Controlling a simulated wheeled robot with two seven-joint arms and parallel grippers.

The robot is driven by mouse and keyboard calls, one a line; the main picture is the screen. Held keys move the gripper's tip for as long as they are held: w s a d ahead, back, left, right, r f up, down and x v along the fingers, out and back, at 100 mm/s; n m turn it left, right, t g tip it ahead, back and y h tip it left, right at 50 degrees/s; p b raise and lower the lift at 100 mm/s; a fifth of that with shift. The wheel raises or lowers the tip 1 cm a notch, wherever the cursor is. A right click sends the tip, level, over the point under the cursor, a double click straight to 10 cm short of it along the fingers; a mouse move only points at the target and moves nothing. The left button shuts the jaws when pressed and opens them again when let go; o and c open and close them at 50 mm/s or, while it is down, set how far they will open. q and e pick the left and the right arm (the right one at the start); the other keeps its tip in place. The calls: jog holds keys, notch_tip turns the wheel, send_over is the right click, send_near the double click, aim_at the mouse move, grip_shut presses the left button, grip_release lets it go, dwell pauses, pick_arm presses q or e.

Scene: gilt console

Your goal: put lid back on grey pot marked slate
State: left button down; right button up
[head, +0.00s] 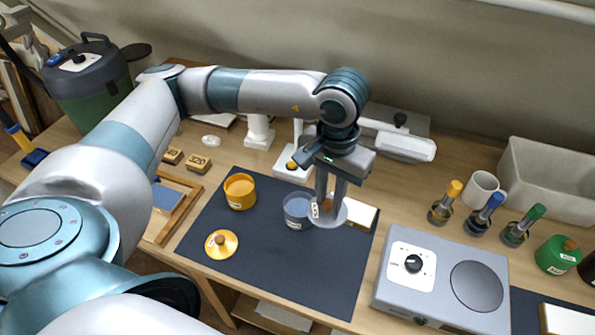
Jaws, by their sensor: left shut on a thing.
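The grey-blue pot (296,219) stands open on the dark mat, with its inside partly visible. My left gripper (328,204) comes down from above and is shut on the knob of a light grey round lid (340,217). The lid is roughly level and overlaps the pot's right edge in the picture, off to the right of its opening. A small white label shows beside the knob, too small to read. I cannot tell how high the lid is above the pot. My right gripper is not in view.
On the dark mat (250,270) are an open yellow pot (240,205) and its yellow lid (221,244). A white block (361,215) lies right of the grey lid. A hot plate (440,265) stands at the right. The mat's front is clear.

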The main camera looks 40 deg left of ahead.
pick_arm(q)
jog(key=n, duration=0.1)
jog(key=w+a+n, duration=0.1)
jog(key=shift+f+n, duration=0.25)
jog(key=shift+n, duration=0.05)
jog(key=w+a+f+n+p, duration=0.1)
jog(key=w+a+f+n, duration=0.1)
jog(key=a+n, duration=0.3)
jog(key=w+a+f+n+p, duration=0.1)
jog(key=a+n, duration=0.4)
jog(key=n, duration=0.7)
jog(key=shift+w+f, duration=0.45)
jog(key=shift+f, duration=0.1)
jog(key=shift+d, duration=0.1)
jog(key=shift+f, duration=0.2)
notch_tip(320, 180, down, 4)
jog(key=shift+f+b, duration=0.2)
jog(key=shift+b, duration=0.75)
jog(key=shift+f+b, duration=0.8)
jog(key=shift+b, duration=0.1)
